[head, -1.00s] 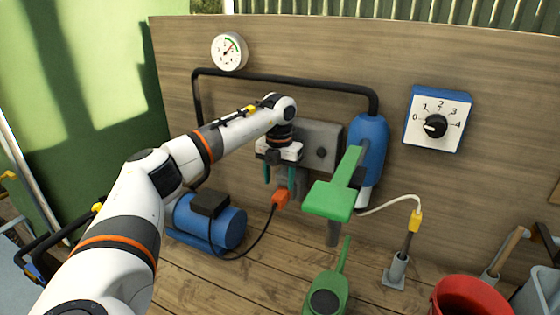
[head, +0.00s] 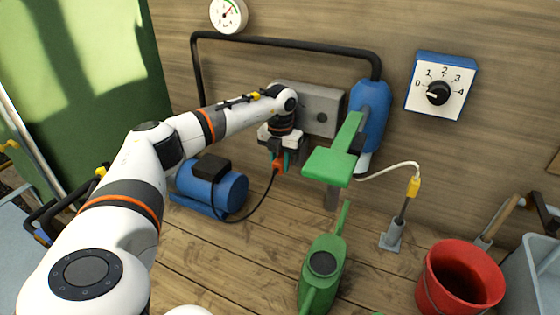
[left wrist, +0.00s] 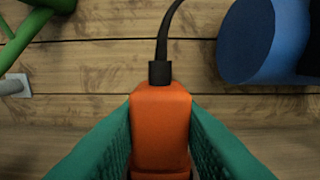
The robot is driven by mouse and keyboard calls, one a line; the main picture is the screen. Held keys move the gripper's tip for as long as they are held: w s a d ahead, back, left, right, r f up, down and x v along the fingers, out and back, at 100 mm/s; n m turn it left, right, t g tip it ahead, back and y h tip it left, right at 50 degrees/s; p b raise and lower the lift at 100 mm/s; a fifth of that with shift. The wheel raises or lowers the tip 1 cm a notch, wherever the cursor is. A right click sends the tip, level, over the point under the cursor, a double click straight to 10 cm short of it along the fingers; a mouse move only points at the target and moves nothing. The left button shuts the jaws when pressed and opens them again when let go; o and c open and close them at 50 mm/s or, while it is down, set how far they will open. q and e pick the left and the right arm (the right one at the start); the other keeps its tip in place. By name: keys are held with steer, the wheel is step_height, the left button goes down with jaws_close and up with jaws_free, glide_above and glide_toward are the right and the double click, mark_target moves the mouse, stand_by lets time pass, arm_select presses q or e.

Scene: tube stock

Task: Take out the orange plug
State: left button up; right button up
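The orange plug (head: 277,167) is below the left part of the grey wall box, with a black cable running from it toward the blue pump. In the left wrist view the plug (left wrist: 160,125) stands between the teal fingers, which meet its two sides with no gap visible. My left gripper (head: 284,160) reaches down onto it and looks shut on it. The socket behind the plug is hidden by the gripper and the plug. My right gripper is not in view.
The grey box (head: 322,98) is just behind my gripper. The blue pump (head: 225,190) is at left, a green lever handle (head: 335,160) close at right. A green watering can (head: 322,265), yellow connector (head: 413,187) and red bucket (head: 440,285) are further right.

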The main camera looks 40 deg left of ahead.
arm_select(q)
steer(key=c, duration=0.3)
steer(key=shift+s, duration=0.25)
steer(key=shift+s+d+p, duration=0.3)
steer(key=shift+s+p, duration=0.05)
steer(key=shift+s, duration=0.5)
steer(key=shift+s+d+p, duration=0.25)
steer(key=shift+s+p, duration=0.15)
steer(key=shift+s, duration=0.4)
steer(key=shift+s+d+p, duration=0.3)
steer(key=shift+s+p, duration=0.05)
steer(key=shift+s, duration=0.5)
